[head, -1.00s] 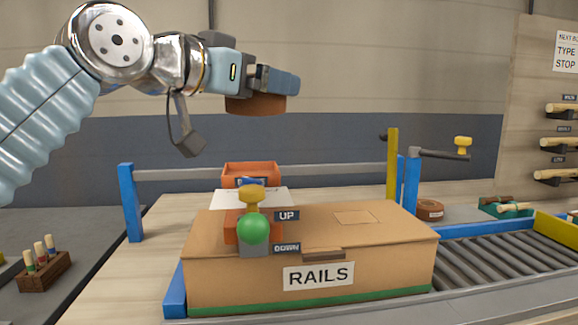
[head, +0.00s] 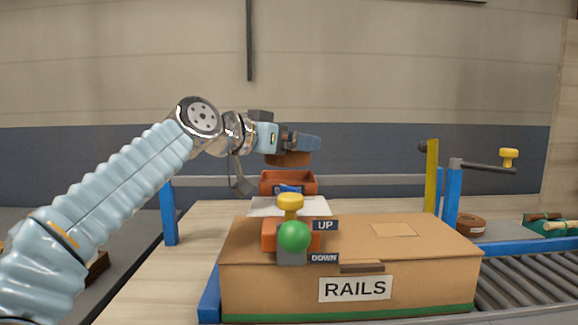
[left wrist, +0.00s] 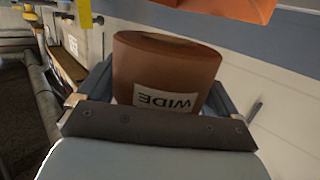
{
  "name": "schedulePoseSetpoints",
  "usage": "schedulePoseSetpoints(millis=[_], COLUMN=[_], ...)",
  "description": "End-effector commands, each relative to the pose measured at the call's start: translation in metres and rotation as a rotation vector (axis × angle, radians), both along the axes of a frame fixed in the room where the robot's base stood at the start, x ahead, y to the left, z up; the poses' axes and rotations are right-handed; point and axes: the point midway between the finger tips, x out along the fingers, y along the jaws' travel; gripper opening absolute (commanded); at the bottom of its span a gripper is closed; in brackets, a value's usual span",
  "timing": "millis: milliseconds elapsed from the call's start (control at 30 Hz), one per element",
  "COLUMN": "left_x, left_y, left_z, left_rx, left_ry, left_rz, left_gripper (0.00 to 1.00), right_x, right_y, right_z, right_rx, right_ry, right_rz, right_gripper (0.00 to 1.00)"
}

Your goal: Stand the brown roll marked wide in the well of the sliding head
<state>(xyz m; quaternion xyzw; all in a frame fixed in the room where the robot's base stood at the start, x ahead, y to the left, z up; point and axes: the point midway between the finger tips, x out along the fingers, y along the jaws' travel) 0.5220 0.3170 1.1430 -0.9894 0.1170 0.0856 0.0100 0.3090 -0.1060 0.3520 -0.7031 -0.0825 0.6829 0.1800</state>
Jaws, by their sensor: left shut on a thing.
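The brown roll (left wrist: 165,75) with a white label reading WIDE is held in my left gripper; the label is upside down in the left wrist view. In the head view my left gripper (head: 302,143) is shut on the roll (head: 288,159). The roll hangs just above the orange open-topped head (head: 287,188), with a small gap visible. The inside of its well is mostly hidden. An orange part (left wrist: 240,8) shows at the top of the left wrist view. My right gripper is not in view.
A cardboard box (head: 445,275) marked RAILS stands in front, beside a green ball knob (head: 294,237) and UP and DOWN signs. A grey rail (head: 380,181) runs behind. Another brown roll (head: 470,224) lies at right near the yellow post (head: 432,180). Rollers (head: 520,282) are at far right.

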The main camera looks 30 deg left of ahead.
Motion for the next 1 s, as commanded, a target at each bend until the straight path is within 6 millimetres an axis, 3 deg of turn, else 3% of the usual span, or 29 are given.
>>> schedulePoseSetpoints(millis=[100,233,700,733,1000], left_x=[0.013,0.011,0.011,0.011,0.011], left_y=[0.008,0.007,0.007,0.007,0.007], left_z=[-0.021,-0.041,-0.05,-0.049,-0.046], left_rx=[-0.002,0.0,0.0,0.0,0.0], left_ry=[0.004,0.002,0.0,0.001,0.001], left_rz=[0.002,0.002,0.001,0.001,0.001], left_gripper=[0.56,0.56,0.56,0.98,1.0], right_x=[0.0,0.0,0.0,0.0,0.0], right_y=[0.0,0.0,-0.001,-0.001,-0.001], right_z=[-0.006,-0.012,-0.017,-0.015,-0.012], right_rx=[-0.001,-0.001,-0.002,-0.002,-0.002], right_ry=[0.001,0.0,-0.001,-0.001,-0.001], right_rz=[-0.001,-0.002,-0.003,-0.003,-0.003], right_gripper=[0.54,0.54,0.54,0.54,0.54])
